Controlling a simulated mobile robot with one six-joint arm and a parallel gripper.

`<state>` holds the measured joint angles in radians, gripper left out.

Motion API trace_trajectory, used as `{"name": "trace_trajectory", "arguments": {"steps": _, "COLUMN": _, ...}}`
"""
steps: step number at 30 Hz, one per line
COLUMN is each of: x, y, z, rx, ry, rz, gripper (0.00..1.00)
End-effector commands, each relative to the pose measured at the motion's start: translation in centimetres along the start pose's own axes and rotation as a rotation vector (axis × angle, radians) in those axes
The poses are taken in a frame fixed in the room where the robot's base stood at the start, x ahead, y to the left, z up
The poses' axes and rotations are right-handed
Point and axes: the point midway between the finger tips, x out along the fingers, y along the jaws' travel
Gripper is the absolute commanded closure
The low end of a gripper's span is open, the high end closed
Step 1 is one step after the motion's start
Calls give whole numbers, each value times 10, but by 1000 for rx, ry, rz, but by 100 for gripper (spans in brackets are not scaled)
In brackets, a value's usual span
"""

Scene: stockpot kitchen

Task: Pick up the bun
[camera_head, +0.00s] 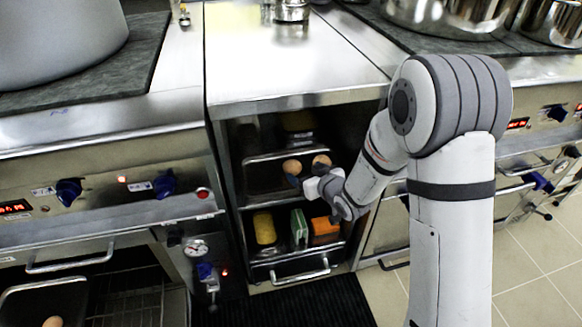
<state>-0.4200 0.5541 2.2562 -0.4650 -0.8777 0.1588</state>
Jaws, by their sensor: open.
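Two round brown buns sit side by side on the upper shelf of the open cabinet, a left bun (291,167) and a right bun (321,160). Another round brown bun (52,322) shows at the bottom left edge, in a tray in the open oven. My gripper (304,178) is open at the front of the upper shelf, close to the two shelf buns. I cannot tell whether it touches either one. The lower parts of these buns are partly hidden by it.
The cabinet's lower shelf holds a yellow item (264,228), a green and white item (299,228) and an orange item (325,228). A dark item (299,124) sits deep in the upper shelf. The steel counter (270,60) is mostly clear. Large pots (60,40) stand on the stoves.

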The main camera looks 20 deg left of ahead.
Motion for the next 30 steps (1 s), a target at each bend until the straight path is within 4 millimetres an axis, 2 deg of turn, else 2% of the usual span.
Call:
{"name": "trace_trajectory", "arguments": {"steps": 7, "x": 37, "y": -10, "z": 11, "rx": -2, "ry": -2, "rz": -5, "gripper": 23}}
{"name": "trace_trajectory", "arguments": {"steps": 10, "x": 48, "y": -9, "z": 8, "rx": -2, "ry": -1, "rz": -4, "gripper": 23}}
{"name": "trace_trajectory", "arguments": {"steps": 20, "x": 54, "y": -9, "z": 6, "rx": -2, "ry": -3, "rz": -4, "gripper": 24}}
{"name": "trace_trajectory", "arguments": {"steps": 30, "x": 54, "y": -10, "z": 6, "rx": -3, "ry": -2, "rz": -5, "gripper": 52}}
